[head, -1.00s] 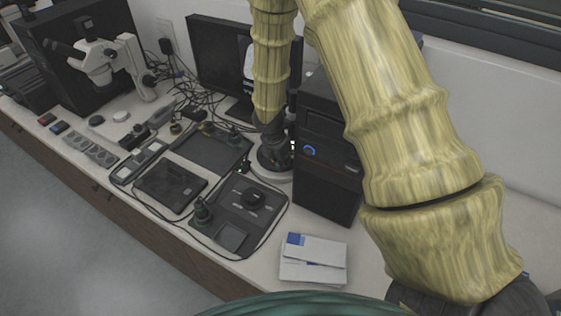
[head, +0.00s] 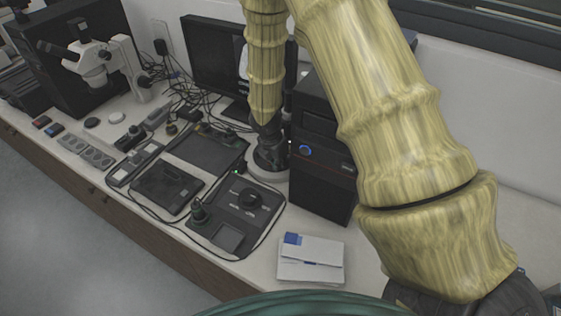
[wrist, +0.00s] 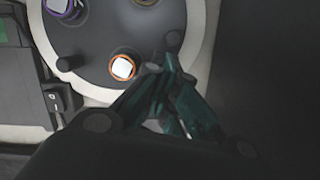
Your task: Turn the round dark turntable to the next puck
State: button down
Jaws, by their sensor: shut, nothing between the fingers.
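The round dark turntable (wrist: 100,45) fills the upper left of the wrist view, on a pale round base. A white puck in an orange ring (wrist: 122,67) lies near its front edge. A purple-ringed puck (wrist: 62,8) and part of another round piece (wrist: 145,1) show at the top edge. A short dark peg (wrist: 68,63) stands near the left rim. My gripper (wrist: 163,68) is shut and empty, over the turntable's right front rim, just right of the orange-ringed puck. I cannot tell whether it touches the turntable. In the head view my arm hides much of the turntable.
A black tower case (head: 322,165) stands close on the right of the turntable. A dark control box (head: 238,212) with a knob is in front. A box with a switch (wrist: 48,100) borders the turntable's left. A monitor (head: 212,60), cables and a microscope (head: 95,55) stand farther left.

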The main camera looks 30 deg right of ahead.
jog(key=a, duration=0.2)
jog(key=s+a, duration=0.1)
jog(key=shift+a+r, duration=0.1)
jog(key=shift+a, duration=0.25)
jog(key=b+v, duration=0.2)
jog(key=v, duration=0.7)
jog(key=shift+r, duration=0.4)
